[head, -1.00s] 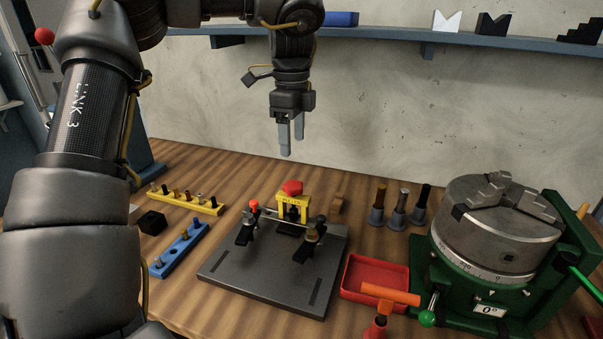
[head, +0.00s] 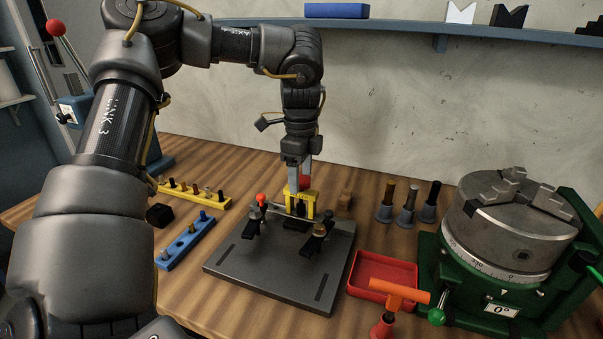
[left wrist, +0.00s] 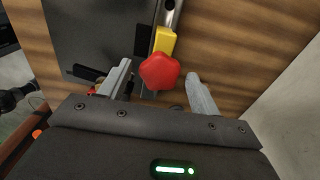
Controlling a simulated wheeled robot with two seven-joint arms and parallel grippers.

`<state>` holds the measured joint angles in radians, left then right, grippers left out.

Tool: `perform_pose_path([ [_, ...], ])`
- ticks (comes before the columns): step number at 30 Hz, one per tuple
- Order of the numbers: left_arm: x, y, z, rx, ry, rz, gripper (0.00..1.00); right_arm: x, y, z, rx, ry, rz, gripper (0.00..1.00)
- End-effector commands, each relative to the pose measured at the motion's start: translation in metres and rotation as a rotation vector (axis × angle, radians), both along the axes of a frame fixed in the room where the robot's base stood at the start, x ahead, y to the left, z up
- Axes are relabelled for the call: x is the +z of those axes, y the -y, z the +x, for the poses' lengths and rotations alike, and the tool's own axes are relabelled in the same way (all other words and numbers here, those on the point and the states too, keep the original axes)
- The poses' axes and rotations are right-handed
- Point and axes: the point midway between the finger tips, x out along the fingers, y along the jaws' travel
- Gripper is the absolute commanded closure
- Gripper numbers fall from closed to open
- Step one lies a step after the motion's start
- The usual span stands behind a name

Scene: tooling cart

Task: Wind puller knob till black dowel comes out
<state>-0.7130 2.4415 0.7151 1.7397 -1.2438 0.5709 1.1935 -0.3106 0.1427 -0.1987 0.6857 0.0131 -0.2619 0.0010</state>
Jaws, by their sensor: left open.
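The red puller knob (head: 306,181) tops the yellow puller (head: 312,206) on the grey plate (head: 250,277). My left gripper (head: 299,178) points down at the knob, and its fingers partly hide it. In the left wrist view the lobed red knob (left wrist: 160,71) shows between the open fingers of my left gripper (left wrist: 160,82), with a gap on each side. The yellow puller (left wrist: 165,40) shows just beyond it. I cannot clearly make out the black dowel within the dark parts under the puller. My right gripper is not in view.
Clamps flank the puller on the plate. A red tray (head: 385,268) and an orange-handled tool (head: 400,291) lie right, before a green-based chuck (head: 510,235). A yellow rack (head: 195,193) and a blue rack (head: 185,243) stand left. Several holders stand behind the tray.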

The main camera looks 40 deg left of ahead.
Motion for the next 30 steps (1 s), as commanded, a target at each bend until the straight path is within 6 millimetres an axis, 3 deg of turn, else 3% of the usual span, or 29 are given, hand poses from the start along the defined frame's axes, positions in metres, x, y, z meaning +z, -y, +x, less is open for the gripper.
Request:
perform_pose_path([
  [4, 0.0000, 0.0000, 0.0000, 0.000, 0.000, 0.000, 0.39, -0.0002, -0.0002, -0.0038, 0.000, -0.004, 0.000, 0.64],
  [14, 0.0002, 0.0001, 0.0000, 0.000, -0.001, 0.001, 0.81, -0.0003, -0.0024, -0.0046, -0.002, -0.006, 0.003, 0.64],
  [23, 0.0001, 0.0002, 0.0000, -0.042, -0.002, 0.002, 0.82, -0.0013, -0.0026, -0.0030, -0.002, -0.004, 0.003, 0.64],
  [30, -0.0001, 0.0004, 0.0000, -0.187, -0.001, 0.003, 0.82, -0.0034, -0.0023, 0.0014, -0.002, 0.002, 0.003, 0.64],
])
